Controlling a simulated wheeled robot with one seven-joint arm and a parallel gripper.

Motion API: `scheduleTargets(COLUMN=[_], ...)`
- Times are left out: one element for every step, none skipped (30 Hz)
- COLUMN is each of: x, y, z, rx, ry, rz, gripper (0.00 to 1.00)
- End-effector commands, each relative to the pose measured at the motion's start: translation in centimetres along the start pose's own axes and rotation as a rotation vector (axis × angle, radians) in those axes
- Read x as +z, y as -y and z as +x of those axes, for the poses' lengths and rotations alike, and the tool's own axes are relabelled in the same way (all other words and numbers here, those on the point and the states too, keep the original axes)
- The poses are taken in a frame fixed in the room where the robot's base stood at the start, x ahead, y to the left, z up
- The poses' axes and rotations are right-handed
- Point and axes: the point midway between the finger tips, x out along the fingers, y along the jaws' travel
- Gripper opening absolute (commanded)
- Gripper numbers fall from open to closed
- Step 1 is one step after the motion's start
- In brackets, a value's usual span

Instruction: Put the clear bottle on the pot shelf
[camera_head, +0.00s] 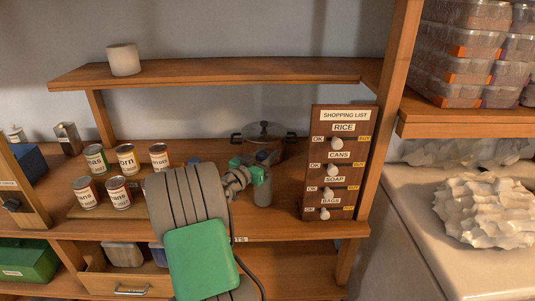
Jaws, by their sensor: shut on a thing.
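My gripper (259,173) reaches over the middle shelf, right of the cans, its jaws shut on a small greyish, see-through bottle (263,191). The bottle looks upright; its top is hidden by the gripper, and I cannot tell whether its base touches the board. The pot shelf (215,148) is the wooden board with a metal lidded pot (264,133) at its back. The pot stands just behind my gripper, which hides its lower part.
A wooden shopping list board (343,180) with knobs stands close right of the bottle. Several cans (127,158) stand on the left. An upper shelf (220,74) holds a white cup (123,59). A shelf post (385,120) stands right of the board.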

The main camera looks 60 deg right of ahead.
Motion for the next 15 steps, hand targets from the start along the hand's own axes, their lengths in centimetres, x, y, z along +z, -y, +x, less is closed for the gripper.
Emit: scheduleTargets(x=[-0.13, -0.07, 0.07, 0.16, 0.22, 0.29, 0.34, 0.36, 0.33, 0.33, 0.33, 0.32, 0.32, 0.32, 0.32], y=[0.01, 0.01, 0.01, 0.01, 0.00, 0.00, 0.00, -0.01, -0.01, -0.01, -0.02, -0.02, -0.02, -0.02, -0.02], z=[0.01, 0.01, 0.01, 0.01, 0.01, 0.01, 0.00, -0.01, -0.01, -0.01, -0.01, -0.01, -0.01, -0.01, -0.01], rx=[0.000, 0.000, 0.000, 0.000, 0.000, 0.000, 0.000, 0.000, 0.000, 0.000, 0.000, 0.000, 0.000, 0.000, 0.000], ry=[-0.003, -0.003, -0.003, -0.003, -0.003, -0.003, -0.003, 0.000, 0.000, 0.000, 0.000, 0.000, 0.000, 0.000, 0.001], rz=[0.001, 0.001, 0.001, 0.001, 0.001, 0.001, 0.001, -0.001, -0.001, -0.001, -0.001, -0.001, -0.001, -0.001, -0.001], gripper=[0.00, 0.00, 0.00, 0.00, 0.00, 0.00, 0.00, 0.32, 0.35, 0.37, 0.40, 0.43, 0.45, 0.48, 0.51])
